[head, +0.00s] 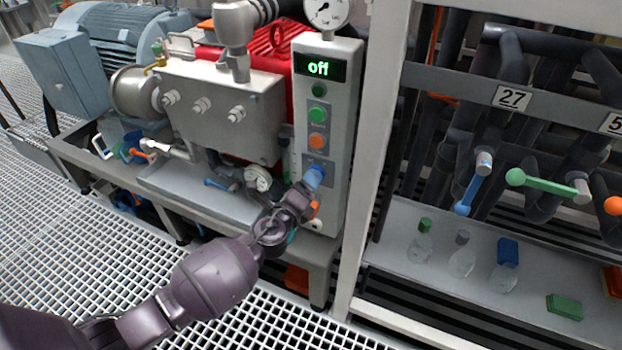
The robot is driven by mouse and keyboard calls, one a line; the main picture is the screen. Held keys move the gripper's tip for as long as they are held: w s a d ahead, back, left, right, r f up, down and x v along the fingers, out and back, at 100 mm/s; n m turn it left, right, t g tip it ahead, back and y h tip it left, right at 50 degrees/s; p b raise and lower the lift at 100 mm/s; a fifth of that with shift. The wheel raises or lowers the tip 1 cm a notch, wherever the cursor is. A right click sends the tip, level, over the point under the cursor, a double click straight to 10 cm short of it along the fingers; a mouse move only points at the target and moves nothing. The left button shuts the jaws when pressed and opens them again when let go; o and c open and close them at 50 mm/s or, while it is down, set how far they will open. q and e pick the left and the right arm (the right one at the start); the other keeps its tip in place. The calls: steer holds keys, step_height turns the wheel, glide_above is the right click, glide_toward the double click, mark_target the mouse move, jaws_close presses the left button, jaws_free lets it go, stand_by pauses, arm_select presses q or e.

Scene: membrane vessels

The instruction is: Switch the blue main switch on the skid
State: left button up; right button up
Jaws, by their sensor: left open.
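The blue main switch (315,174) sits low on the front of the grey control panel (343,130) on the skid. The panel's display (319,67) reads "off" in green. My left gripper (307,192) is open right at the blue switch, reaching up to it from the lower left. The gripper hides part of the switch's lower side, and I cannot tell whether the fingers touch it. My right gripper is out of view.
Green (317,113) and orange (317,141) buttons sit above the switch. A pale upright post (379,130) stands just right of the panel. A shelf (400,215) with small flasks and pipes with coloured valve levers lie beyond it. Grating floor is open at left.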

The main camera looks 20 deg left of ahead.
arm_select(q)
steer(key=shift+w, duration=1.5)
steer(key=shift+c, duration=0.3)
steer(key=c, duration=0.9)
steer(key=shift+o, duration=0.2)
